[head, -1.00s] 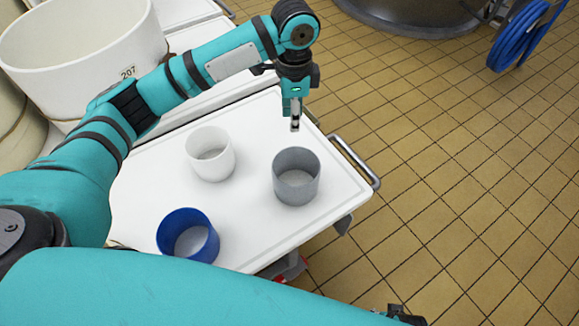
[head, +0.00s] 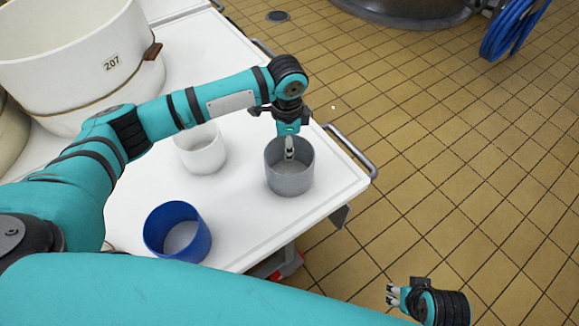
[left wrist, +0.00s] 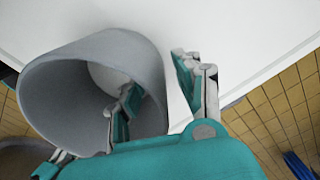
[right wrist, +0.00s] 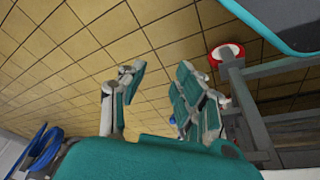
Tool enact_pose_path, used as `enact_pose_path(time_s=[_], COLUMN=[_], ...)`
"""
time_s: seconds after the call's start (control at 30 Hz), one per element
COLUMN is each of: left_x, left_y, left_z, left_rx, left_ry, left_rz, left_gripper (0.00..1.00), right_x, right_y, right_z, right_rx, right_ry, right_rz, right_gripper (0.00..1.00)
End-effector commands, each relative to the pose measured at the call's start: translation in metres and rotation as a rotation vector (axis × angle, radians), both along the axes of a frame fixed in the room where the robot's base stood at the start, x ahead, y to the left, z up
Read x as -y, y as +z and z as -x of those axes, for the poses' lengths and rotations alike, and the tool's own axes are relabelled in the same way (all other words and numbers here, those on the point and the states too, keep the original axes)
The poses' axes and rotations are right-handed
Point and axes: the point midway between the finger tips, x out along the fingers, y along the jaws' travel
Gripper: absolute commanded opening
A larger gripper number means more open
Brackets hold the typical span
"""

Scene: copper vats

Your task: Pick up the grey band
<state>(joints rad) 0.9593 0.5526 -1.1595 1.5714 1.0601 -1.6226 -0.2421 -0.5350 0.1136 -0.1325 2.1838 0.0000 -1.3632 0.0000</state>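The grey band (head: 290,180) is an open ring standing upright on the white cart top (head: 245,238), near its right edge. My left gripper (head: 289,148) is at the band's rim, pointing down. In the left wrist view, my left gripper (left wrist: 158,78) straddles the wall of the grey band (left wrist: 62,98): one finger is inside the ring, the other outside. A gap shows between the outer finger and the wall. My right gripper (head: 393,295) is off the cart at the lower right; in the right wrist view (right wrist: 157,77) its fingers are apart and empty.
A white band (head: 200,150) stands left of the grey one, partly behind my left arm. A blue band (head: 177,232) stands nearer the front. A large white vat marked 207 (head: 90,70) is at the upper left. A metal handle (head: 350,150) edges the cart's right side.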

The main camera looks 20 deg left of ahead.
Motion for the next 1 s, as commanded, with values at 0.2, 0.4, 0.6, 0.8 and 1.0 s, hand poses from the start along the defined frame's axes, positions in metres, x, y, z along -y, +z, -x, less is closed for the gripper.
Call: enact_pose_path(time_s=[0.2, 0.4, 0.6, 0.8, 1.0], left_x=[0.000, 0.000, 0.000, 0.000, 0.000], left_y=[-0.014, -0.013, -0.013, -0.013, -0.013], left_z=[0.000, 0.000, 0.000, 0.000, 0.000], left_rx=[0.001, 0.001, 0.001, 0.001, 0.001], left_ry=[-0.001, -0.001, -0.001, -0.001, -0.001], left_rz=[0.000, 0.000, 0.000, 0.000, 0.000], left_gripper=[0.34, 0.31, 0.05, 0.00, 0.00], right_x=[0.001, 0.001, 0.001, 0.001, 0.001], right_y=[0.014, 0.015, 0.014, 0.014, 0.015], right_z=[0.002, 0.002, 0.002, 0.002, 0.002], right_rx=[0.007, 0.006, 0.007, 0.007, 0.007], right_ry=[-0.001, -0.001, -0.001, -0.001, -0.002], right_rz=[-0.001, 0.000, 0.000, 0.000, 0.000], right_gripper=[0.33, 0.33, 0.33, 0.33, 0.33])
